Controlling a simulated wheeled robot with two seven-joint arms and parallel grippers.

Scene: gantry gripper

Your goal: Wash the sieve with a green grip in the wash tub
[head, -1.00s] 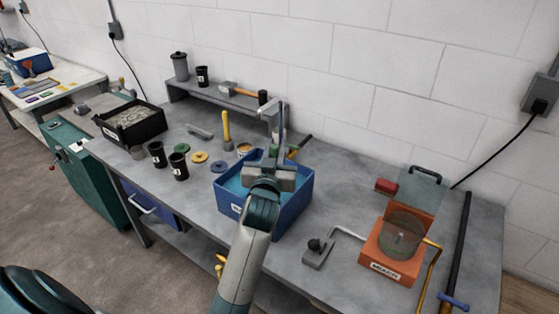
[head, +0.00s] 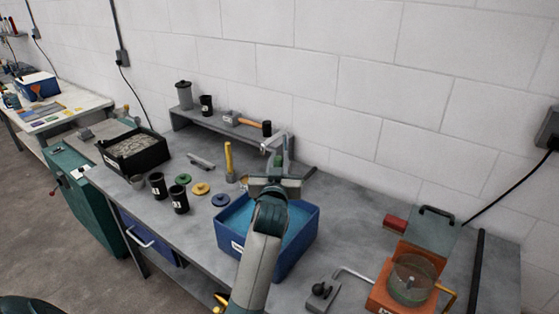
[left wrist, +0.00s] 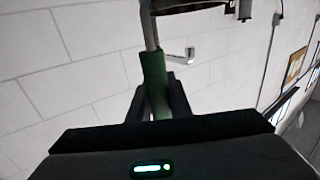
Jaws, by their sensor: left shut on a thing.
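The wash tub (head: 284,262) is a blue open box with blue water in it, on the grey bench in the head view. My left gripper (head: 275,180) is over the tub's back edge, pointing away from me. It is shut on the green grip (left wrist: 154,82) of the sieve, which stands between the fingers in the left wrist view. A thin grey rod runs up from the grip to a dark part cut off at the top of that view. In the head view the gripper mostly hides the sieve. My right gripper is not in view.
Left of the tub are black cups (head: 180,198), coloured discs (head: 201,188) and a yellow-handled tool (head: 229,160). A black bin (head: 135,168) stands further left. An orange box (head: 385,296) with a clear drum is at the right. Bench between tub and red block (head: 395,223) is clear.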

